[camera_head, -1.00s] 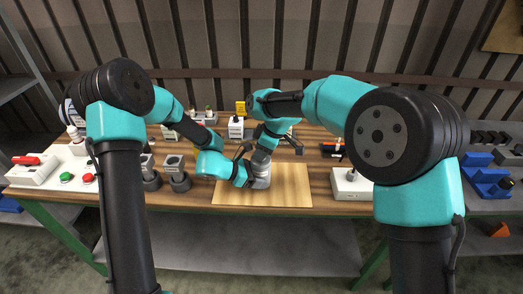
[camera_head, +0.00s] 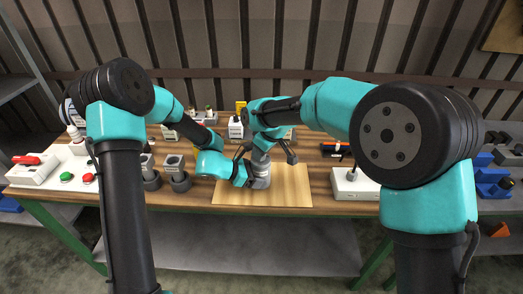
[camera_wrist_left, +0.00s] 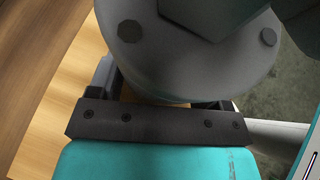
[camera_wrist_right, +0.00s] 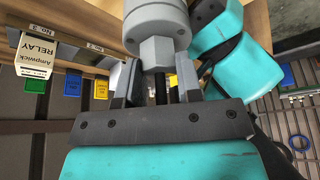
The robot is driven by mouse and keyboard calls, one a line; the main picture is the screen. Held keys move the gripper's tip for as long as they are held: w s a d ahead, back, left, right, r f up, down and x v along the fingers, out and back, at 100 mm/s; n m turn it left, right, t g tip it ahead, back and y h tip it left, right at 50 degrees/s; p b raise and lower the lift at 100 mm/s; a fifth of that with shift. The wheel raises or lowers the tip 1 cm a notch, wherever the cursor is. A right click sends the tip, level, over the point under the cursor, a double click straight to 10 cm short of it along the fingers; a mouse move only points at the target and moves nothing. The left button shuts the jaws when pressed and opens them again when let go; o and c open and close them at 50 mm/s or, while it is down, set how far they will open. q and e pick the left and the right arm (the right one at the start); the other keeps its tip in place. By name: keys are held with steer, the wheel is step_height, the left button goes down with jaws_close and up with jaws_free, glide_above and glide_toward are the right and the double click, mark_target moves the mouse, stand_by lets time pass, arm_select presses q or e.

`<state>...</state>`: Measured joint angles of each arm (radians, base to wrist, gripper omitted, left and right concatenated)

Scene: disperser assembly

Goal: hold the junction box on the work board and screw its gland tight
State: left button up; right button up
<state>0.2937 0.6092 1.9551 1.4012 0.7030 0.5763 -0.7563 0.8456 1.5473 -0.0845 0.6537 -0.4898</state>
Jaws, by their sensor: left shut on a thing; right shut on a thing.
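The grey round junction box (camera_head: 262,181) stands on the light wooden work board (camera_head: 292,187). In the left wrist view its body with bolt heads (camera_wrist_left: 185,65) fills the top. My left gripper (camera_head: 249,179) is shut on the box from its left side, with fingers at both sides of the body. My right gripper (camera_head: 263,152) is above the box. In the right wrist view the grey hexagonal gland (camera_wrist_right: 157,53) sits at the box, and my right gripper (camera_wrist_right: 158,82) is shut on it, one finger each side. A dark stem shows between the fingers.
A white box with a knob (camera_head: 353,184) stands right of the board. Grey fittings (camera_head: 176,172) stand to its left, near a white panel with buttons (camera_head: 78,177). A relay (camera_head: 235,129) and other parts line the back. The board's right side is clear.

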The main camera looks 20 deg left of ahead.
steer(key=o, duration=0.9)
steer(key=shift+o, duration=0.2)
steer(key=shift+r, duration=0.1)
steer(key=v, duration=1.2)
